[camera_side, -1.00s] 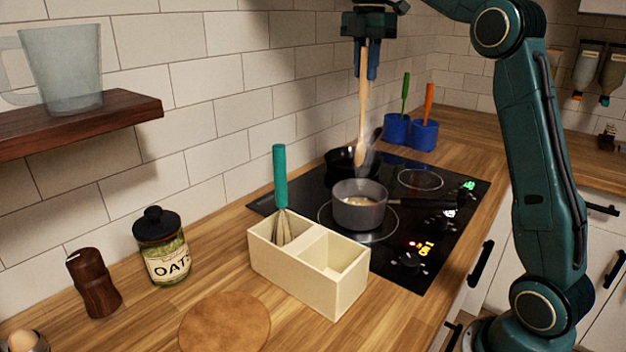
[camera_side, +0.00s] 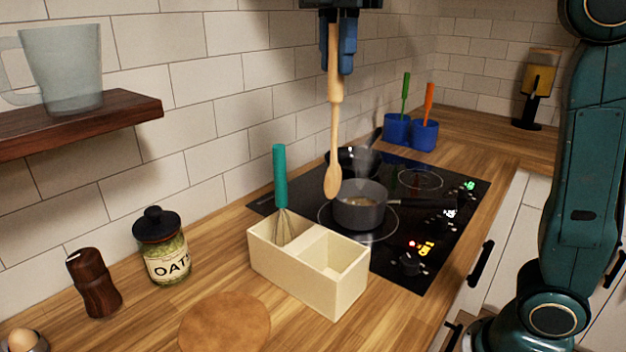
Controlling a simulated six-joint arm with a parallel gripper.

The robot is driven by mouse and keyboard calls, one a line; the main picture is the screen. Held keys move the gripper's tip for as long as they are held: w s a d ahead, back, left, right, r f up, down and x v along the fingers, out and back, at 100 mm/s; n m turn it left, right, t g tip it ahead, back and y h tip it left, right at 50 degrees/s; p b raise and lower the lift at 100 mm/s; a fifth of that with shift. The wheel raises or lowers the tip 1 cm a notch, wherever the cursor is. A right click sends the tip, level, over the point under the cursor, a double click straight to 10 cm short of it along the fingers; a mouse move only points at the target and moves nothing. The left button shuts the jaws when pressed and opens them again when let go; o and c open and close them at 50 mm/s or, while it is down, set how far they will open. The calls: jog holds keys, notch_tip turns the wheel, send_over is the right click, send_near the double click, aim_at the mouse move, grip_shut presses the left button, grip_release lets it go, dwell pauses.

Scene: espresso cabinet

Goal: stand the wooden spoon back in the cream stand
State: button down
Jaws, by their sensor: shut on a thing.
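My gripper (camera_side: 338,50) is at the top of the view, shut on the upper handle of the wooden spoon (camera_side: 335,125). The spoon hangs nearly upright, bowl end down, in the air. In the picture its bowl shows just left of the saucepan, above and behind the stand. The cream stand (camera_side: 290,277) is on the wooden counter at the hob's front left corner. It has two compartments. A whisk with a teal handle (camera_side: 280,178) stands in the left one. The right one is empty.
Blue pots (camera_side: 397,130) with utensils stand behind. An oats jar (camera_side: 163,250), brown mill (camera_side: 93,283) and round board (camera_side: 224,322) are left and in front of the stand.

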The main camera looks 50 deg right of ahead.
jog(key=shift+s+a+r, duration=0.15)
jog(key=shift+s+a, duration=0.5)
send_near(335, 185)
jog(key=f, duration=0.3)
jog(key=a+f, duration=0.1)
jog(key=f, duration=0.1)
jog(key=shift+s+f, duration=0.3)
jog(key=shift+f, duration=0.1)
jog(key=shift+f, duration=1.95)
jog(key=c, duration=1.3)
grip_release()
jog(key=shift+o, duration=0.2)
